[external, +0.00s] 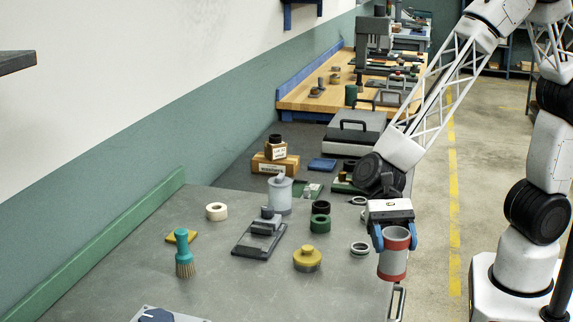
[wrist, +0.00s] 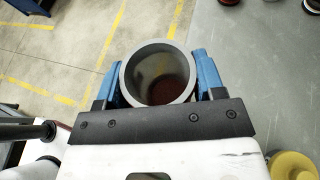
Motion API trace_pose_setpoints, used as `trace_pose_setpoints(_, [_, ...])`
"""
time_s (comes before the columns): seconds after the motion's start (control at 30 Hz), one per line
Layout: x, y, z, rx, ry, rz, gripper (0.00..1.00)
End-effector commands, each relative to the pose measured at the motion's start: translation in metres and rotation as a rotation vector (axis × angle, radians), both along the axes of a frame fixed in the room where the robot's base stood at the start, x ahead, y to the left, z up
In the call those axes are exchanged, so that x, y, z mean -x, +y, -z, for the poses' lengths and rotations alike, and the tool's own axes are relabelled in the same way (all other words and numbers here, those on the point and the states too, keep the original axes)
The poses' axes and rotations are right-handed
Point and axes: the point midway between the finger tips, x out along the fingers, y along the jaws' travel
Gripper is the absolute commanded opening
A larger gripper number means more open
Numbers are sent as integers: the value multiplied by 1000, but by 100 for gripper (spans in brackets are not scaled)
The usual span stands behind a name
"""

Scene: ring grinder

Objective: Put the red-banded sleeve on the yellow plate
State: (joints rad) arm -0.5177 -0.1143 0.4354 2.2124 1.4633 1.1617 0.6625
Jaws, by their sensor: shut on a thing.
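The red-banded sleeve (external: 394,258), a grey hollow cylinder with red bands, is held upright between the blue fingers of my gripper (external: 395,238). It hangs at the bench's right edge in the external view. In the wrist view its open top (wrist: 157,73) sits between the fingers of my gripper (wrist: 157,82), and I look down into it.
A white ring (external: 216,211) lies behind. The front bench is mostly clear.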

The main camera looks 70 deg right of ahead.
Motion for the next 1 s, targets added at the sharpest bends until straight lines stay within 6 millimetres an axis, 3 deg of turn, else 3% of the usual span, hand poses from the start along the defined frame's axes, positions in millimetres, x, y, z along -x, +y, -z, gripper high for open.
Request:
trace_pose_setpoints(0.17, [0, 0, -9, -1, -3, 0, 39])
trace_pose_setpoints(0.67, [-2, 0, -67, -1, -3, 2, 39])
trace_pose_setpoints(1.0, [-59, -5, -67, 2, -2, 89, 39])
